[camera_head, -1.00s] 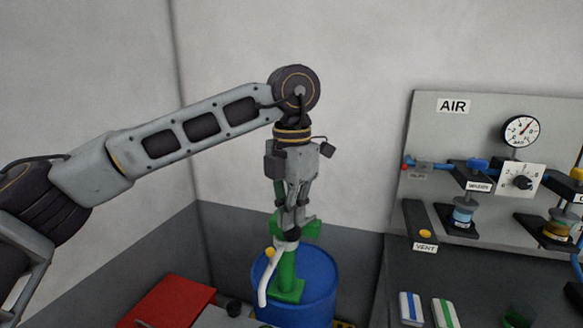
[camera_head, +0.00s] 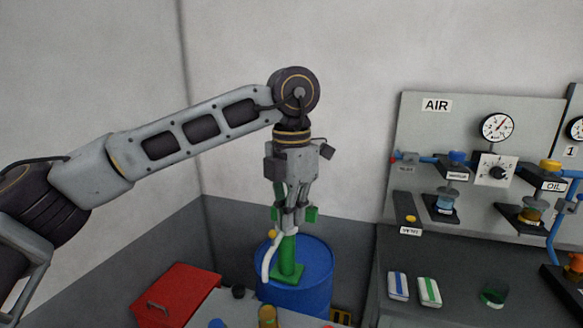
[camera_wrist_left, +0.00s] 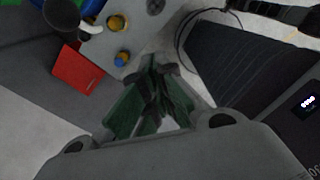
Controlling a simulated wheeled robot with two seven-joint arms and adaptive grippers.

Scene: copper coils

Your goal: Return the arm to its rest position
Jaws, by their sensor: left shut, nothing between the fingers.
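My left gripper (camera_head: 293,218) hangs fingers-down from my left arm near the middle of the head view. Its fingers are shut with nothing between them. In the left wrist view, its green-padded fingers (camera_wrist_left: 153,72) come together at their tips. In the head view it overlaps the top of a green hand pump (camera_head: 288,255) with a white spout, standing on a blue drum (camera_head: 318,268). The fingers hide the pump's upper part. I cannot tell for sure how far the fingers are from the pump. My right gripper is not in view.
A red box (camera_head: 180,290) lies left of the drum. A grey table (camera_head: 215,305) with small yellow and blue parts is in front. At right, the AIR panel (camera_head: 420,140) carries gauges, valves and pipes above a dark bench (camera_head: 450,275). Bare wall is behind my arm.

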